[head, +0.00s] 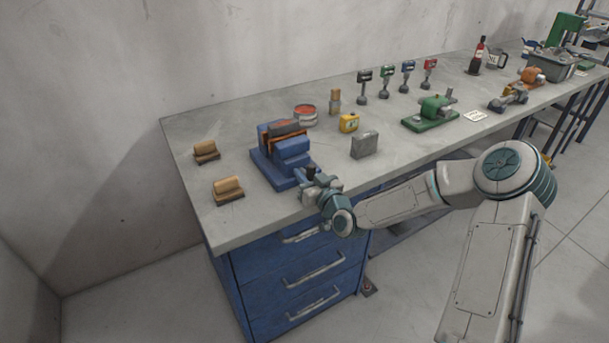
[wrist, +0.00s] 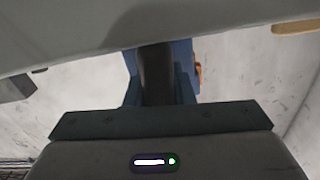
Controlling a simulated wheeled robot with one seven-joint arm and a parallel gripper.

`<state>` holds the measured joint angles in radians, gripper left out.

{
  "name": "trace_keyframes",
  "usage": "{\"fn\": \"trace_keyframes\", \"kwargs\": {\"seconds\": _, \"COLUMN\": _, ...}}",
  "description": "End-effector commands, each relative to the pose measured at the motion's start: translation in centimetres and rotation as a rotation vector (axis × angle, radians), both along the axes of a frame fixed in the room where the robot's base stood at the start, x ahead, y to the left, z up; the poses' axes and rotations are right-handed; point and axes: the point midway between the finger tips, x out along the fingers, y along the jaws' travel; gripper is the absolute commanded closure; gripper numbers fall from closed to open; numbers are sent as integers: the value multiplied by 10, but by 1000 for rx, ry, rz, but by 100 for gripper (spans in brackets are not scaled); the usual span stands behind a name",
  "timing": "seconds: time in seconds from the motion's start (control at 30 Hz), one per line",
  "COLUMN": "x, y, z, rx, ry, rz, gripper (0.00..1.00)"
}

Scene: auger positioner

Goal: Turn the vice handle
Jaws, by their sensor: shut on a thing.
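The blue vice (head: 268,172) stands on the left part of the bench, with an orange and dark grey piece between its jaws. My gripper (head: 314,181) is at the vice's front right end and is shut on the vice handle (head: 311,171), whose dark top shows above the fingers. In the wrist view the handle (wrist: 157,75) is a dark upright bar between my fingers, with the blue vice body (wrist: 185,62) behind it. The lower part of the handle is hidden by my gripper.
Two wooden-topped brushes (head: 228,190) lie left of the vice. A grey block (head: 364,145), a yellow box (head: 349,123) and a red-topped tin (head: 305,115) stand to its right. A green machine (head: 430,113) is farther right. Blue drawers (head: 312,270) with handles are below the bench's front edge.

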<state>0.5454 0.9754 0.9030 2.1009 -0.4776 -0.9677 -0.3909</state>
Motion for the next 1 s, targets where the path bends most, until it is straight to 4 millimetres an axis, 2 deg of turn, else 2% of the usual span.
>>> {"fn": "trace_keyframes", "kwargs": {"seconds": 0.67, "x": 0, "y": 1, "z": 2, "rx": 1, "ry": -3, "rz": 3, "gripper": 100}}
{"fn": "trace_keyframes", "kwargs": {"seconds": 0.7, "x": 0, "y": 1, "z": 2, "rx": 1, "ry": -3, "rz": 2, "gripper": 70}}
{"fn": "trace_keyframes", "kwargs": {"seconds": 0.8, "x": 0, "y": 1, "z": 1, "rx": 1, "ry": -3, "rz": 2, "gripper": 42}}
{"fn": "trace_keyframes", "kwargs": {"seconds": 1.0, "x": 0, "y": 0, "z": 1, "rx": 1, "ry": -2, "rz": 0, "gripper": 42}}
